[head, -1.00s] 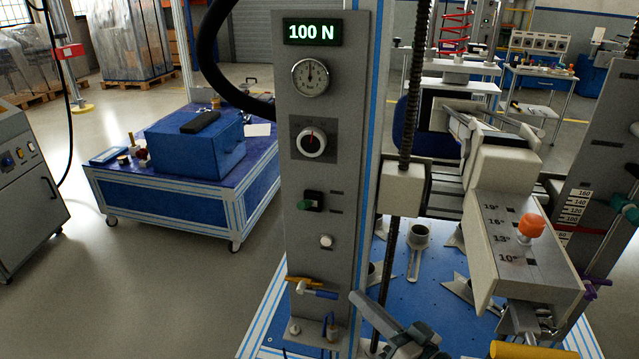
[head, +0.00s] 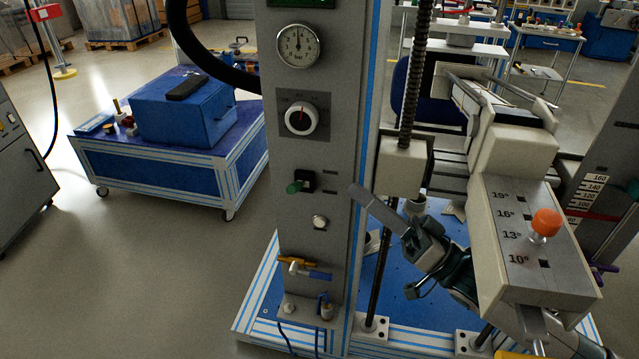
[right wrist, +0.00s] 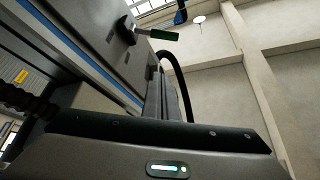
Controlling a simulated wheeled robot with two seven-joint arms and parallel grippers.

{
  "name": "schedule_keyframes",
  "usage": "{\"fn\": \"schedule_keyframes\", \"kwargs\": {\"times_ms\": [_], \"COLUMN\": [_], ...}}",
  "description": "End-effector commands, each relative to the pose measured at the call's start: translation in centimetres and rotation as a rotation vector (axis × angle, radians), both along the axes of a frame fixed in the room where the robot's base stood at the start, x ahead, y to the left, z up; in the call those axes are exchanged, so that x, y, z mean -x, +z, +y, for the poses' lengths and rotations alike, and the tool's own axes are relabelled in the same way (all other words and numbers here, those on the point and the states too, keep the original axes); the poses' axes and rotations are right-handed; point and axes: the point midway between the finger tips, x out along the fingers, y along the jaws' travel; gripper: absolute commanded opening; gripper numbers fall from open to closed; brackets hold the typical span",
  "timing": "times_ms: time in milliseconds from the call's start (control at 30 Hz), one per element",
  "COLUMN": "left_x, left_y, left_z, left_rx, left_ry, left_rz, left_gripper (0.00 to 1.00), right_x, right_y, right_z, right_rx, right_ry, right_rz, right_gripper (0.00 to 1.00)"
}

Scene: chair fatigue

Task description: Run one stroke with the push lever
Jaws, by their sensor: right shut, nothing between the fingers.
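The push lever, a short green handle (head: 295,187) on a black mount, sticks out of the front of the grey control column. It also shows near the top of the right wrist view (right wrist: 160,34), beyond my gripper body. My right gripper (head: 357,194) is to the right of the column in the head view, its fingers shut and empty, their tips pointing up and left. The tips are about level with the lever in the picture and apart from it. My left gripper is not in view.
A threaded rod (head: 409,90) and a beige angle block (head: 535,245) stand close to my right arm. Open floor lies left.

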Motion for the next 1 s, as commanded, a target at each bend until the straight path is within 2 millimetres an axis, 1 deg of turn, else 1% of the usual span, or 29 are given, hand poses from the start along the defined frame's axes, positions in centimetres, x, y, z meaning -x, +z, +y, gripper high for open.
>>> {"fn": "schedule_keyframes", "kwargs": {"times_ms": [167,333,467,600,867,900,1000], "left_x": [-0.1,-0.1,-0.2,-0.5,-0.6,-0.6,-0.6], "left_y": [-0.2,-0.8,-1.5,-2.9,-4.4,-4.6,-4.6], "left_z": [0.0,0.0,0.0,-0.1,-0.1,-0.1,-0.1], "left_rx": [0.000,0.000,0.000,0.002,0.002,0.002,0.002], "left_ry": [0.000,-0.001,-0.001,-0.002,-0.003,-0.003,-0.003], "left_rz": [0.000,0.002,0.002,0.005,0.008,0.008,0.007], "left_gripper": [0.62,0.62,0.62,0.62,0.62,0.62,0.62], "right_x": [-0.3,-1.1,-2.1,-3.3,-5.2,-4.9,-4.4], "right_y": [0.4,1.2,2.1,3.1,4.7,3.9,2.8], "right_z": [0.5,1.7,3.1,4.8,7.6,7.7,8.1], "right_rx": [-0.001,-0.002,-0.002,-0.002,-0.001,0.000,0.000], "right_ry": [0.000,0.001,0.001,0.000,0.000,0.000,0.000], "right_rz": [-0.002,-0.003,-0.003,-0.003,-0.002,0.004,0.004], "right_gripper": [0.00,0.00,0.00,0.00,0.00,0.00,0.00]}}
